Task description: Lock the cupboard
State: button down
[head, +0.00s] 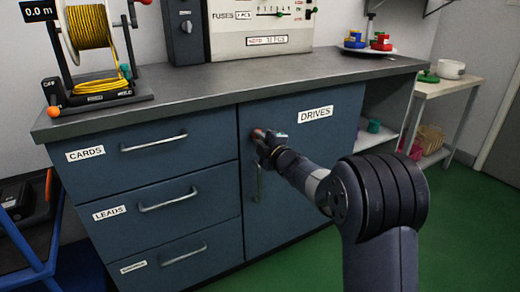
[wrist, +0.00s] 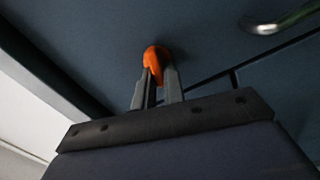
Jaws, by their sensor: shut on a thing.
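The cupboard is the blue door labelled DRIVES (head: 300,165) at the right of the bench's front, and it looks closed. My gripper (head: 262,138) is at the upper left of this door. In the wrist view my gripper (wrist: 160,78) is shut on a small orange piece, which looks like a key or lock knob (wrist: 153,58), at the door face. The gripper hides most of this piece in the head view. The door's vertical handle (head: 257,182) is just below my gripper. Which way the lock stands cannot be told.
Drawers labelled CARDS (head: 85,154) and LEADS (head: 112,213), with bar handles, are left of the door. A cable reel (head: 90,40) and a fuse unit (head: 262,35) stand on the worktop (head: 200,90). A side table (head: 450,88) is at right. Green floor is free in front.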

jog(key=shift+f+n+b, duration=0.2)
jog(key=shift+n+b, duration=0.95)
jog(key=shift+n, duration=0.15)
jog(key=c, duration=1.5)
grip_release()
jog(key=p+v, duration=0.1)
jog(key=v, duration=0.9)
jog(key=shift+s+d+p, duration=0.2)
jog(key=shift+s+p, duration=0.1)
jog(key=shift+s, duration=0.05)
